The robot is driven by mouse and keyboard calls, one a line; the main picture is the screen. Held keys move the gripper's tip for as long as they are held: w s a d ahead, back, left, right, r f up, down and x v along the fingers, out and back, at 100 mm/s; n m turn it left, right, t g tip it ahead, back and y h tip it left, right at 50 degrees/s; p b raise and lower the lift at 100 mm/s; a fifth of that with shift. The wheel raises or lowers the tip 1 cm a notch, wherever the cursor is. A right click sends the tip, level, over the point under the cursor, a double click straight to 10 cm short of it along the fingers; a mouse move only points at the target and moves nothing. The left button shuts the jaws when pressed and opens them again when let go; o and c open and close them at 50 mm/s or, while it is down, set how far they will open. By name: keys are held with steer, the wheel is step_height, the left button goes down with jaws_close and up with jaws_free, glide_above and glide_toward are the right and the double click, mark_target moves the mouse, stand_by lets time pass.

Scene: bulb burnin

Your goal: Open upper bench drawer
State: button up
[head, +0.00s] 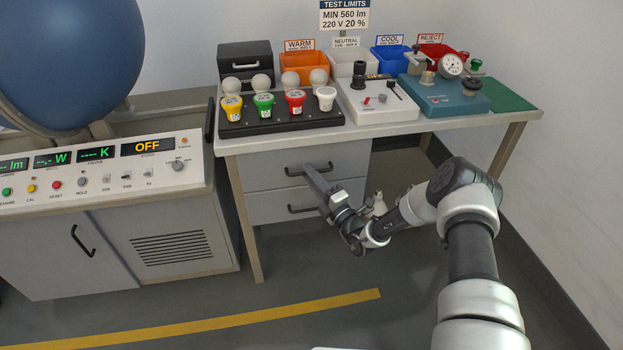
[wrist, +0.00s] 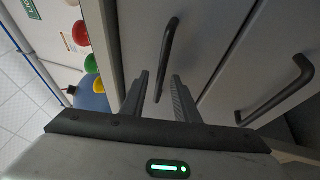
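The upper bench drawer (head: 262,178) is shut, its front flush under the bench top in the head view. Its dark bar handle (head: 293,174) is partly hidden by my gripper (head: 310,174). In the wrist view, my gripper (wrist: 160,78) is open, with its two fingers apart. The upper handle (wrist: 169,45) shows between the fingertips, one finger on each side. The fingers do not look closed on it; I cannot tell how deep it sits between them. The lower drawer (head: 265,208) is also shut; its handle (wrist: 280,92) lies to the right in the wrist view.
The bench top (head: 360,130) overhangs the drawers and carries a rack of coloured cups (head: 280,122), instruments and bins. A bench leg (head: 244,220) stands left of the drawers. The console cabinet (head: 120,240) stands further left. The floor (head: 300,270) before the drawers is clear.

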steer(key=shift+c, duration=0.3)
jaws_close()
steer(key=shift+s+d, duration=0.1)
steer(key=shift+s, duration=0.05)
steer(key=s+d+p, duration=0.3)
steer(key=s, duration=0.8)
steer(key=s+d+p, duration=0.3)
steer(key=s+p, duration=0.1)
steer(key=s, duration=0.7)
steer(key=shift+s+d+p, duration=0.25)
steer(key=shift+p, duration=0.05)
steer(key=shift+o, duration=0.3)
jaws_free()
